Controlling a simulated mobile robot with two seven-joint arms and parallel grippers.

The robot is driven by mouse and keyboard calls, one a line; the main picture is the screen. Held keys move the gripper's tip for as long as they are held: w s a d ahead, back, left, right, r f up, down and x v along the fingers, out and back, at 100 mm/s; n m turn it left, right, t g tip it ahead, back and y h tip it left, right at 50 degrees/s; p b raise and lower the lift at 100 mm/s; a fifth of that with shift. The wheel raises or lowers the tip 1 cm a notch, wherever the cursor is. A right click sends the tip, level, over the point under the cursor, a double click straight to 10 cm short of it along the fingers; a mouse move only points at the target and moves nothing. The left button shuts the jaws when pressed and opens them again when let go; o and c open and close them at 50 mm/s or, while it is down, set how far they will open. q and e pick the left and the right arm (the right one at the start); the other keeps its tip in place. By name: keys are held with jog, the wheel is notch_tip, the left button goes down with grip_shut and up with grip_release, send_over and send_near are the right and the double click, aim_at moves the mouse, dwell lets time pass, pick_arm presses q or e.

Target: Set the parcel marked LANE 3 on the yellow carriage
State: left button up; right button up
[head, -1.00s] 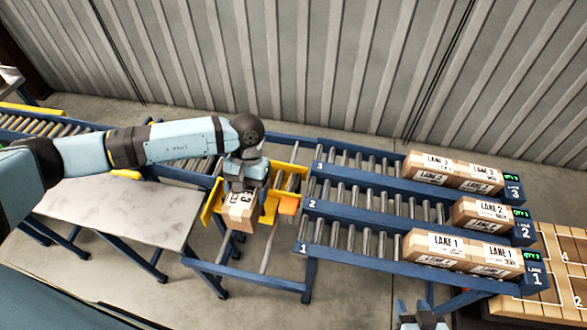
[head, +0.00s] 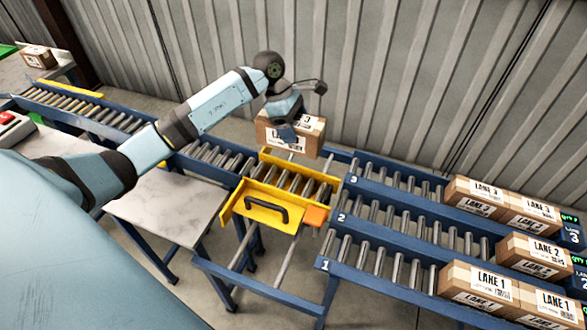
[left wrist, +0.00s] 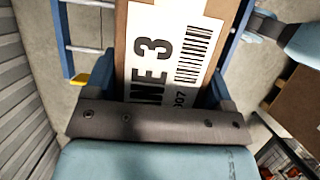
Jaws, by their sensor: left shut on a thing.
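The brown parcel (head: 312,137) is held by my left gripper (head: 288,133). In the left wrist view its white label (left wrist: 165,60) shows "NE 3" and a barcode, between the two blue fingers. The yellow carriage (head: 262,208) has rollers, a dark handle on its front plate and an orange block at its right corner. In the head view the parcel is just past the carriage's far edge and off its rollers; its exact height cannot be told. My right gripper is not in view.
Three roller lanes stand right of the carriage: lane 3 (head: 400,180), lane 2 (head: 400,223) and lane 1 (head: 385,268), with parcels at their far ends. A feed conveyor (head: 210,155) and a marble-topped table (head: 165,210) lie left. A corrugated wall (head: 400,70) stands behind.

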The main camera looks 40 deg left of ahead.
pick_arm(q)
notch_tip(320, 180, down, 15)
jog(key=shift+f+p, duration=0.15)
jog(key=shift+p, duration=0.3)
jog(key=shift+f+b, duration=0.7)
